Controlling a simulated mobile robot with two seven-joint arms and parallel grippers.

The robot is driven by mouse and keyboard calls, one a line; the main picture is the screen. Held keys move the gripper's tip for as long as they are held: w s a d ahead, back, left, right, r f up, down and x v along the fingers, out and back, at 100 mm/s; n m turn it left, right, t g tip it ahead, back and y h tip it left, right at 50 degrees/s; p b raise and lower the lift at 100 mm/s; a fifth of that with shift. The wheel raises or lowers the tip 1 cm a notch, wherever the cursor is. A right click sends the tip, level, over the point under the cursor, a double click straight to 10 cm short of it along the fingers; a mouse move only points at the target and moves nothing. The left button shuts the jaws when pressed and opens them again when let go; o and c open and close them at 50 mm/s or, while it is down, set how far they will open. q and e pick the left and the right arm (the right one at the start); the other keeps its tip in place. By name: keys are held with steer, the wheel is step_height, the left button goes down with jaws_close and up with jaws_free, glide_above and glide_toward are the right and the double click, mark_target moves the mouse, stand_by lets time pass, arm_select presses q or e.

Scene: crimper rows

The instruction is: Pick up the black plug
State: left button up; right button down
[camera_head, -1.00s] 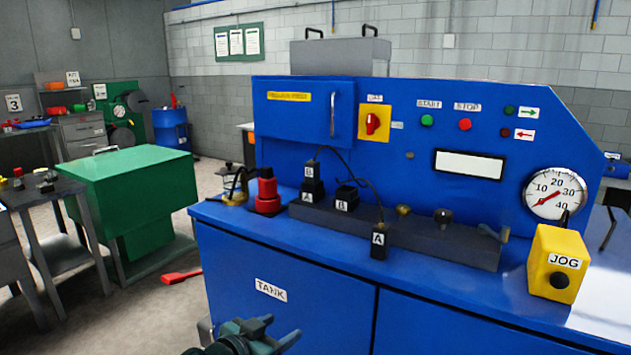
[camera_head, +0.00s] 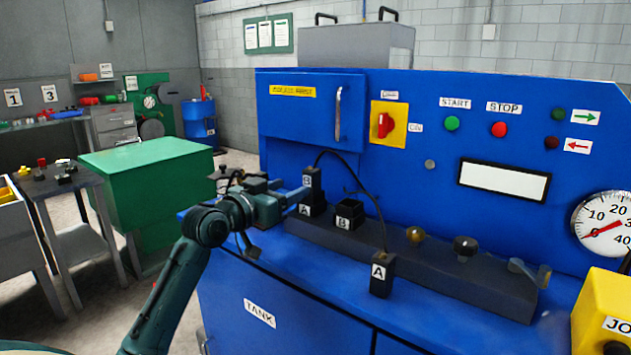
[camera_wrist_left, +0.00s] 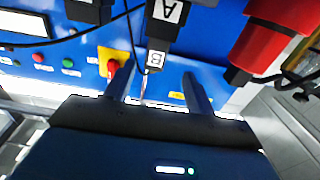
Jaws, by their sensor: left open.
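A black plug labelled B (camera_head: 312,180) stands upright in the black socket labelled A (camera_head: 305,208) on the blue tank bench. A dark cable runs from its top to another black plug labelled A (camera_head: 380,275), at the front of the dark strip. My left gripper (camera_head: 297,196) reaches in from the left, close beside plug B. In the left wrist view, the open fingers (camera_wrist_left: 160,74) point toward plug B (camera_wrist_left: 155,55), which shows between their tips. I cannot tell whether they touch it. My right gripper is out of view.
An empty-looking socket B (camera_head: 348,215) sits right of socket A. Knobs (camera_head: 415,235) follow along the strip. A red object (camera_wrist_left: 280,35) stands close by in the left wrist view. The blue panel (camera_head: 300,135) rises behind; a yellow JOG box (camera_head: 600,310) is at right.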

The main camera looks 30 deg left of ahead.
mark_target(316, 174)
arm_select(q)
steer(key=w, duration=0.4)
steer(key=shift+w+d+p, duration=0.25)
steer(key=shift+w+p, duration=0.1)
steer(key=shift+p, duration=0.05)
steer(key=w, duration=0.1)
steer(key=w+p, duration=0.1)
steer(key=w, duration=0.1)
steer(key=w+d, duration=0.1)
steer(key=w, duration=0.1)
steer(key=shift+r+p, duration=0.35)
steer(key=shift+r, duration=0.05)
steer(key=shift+w+f, duration=0.1)
steer(key=shift+w, duration=0.05)
steer(key=shift+c, duration=0.2)
steer(key=c, duration=1)
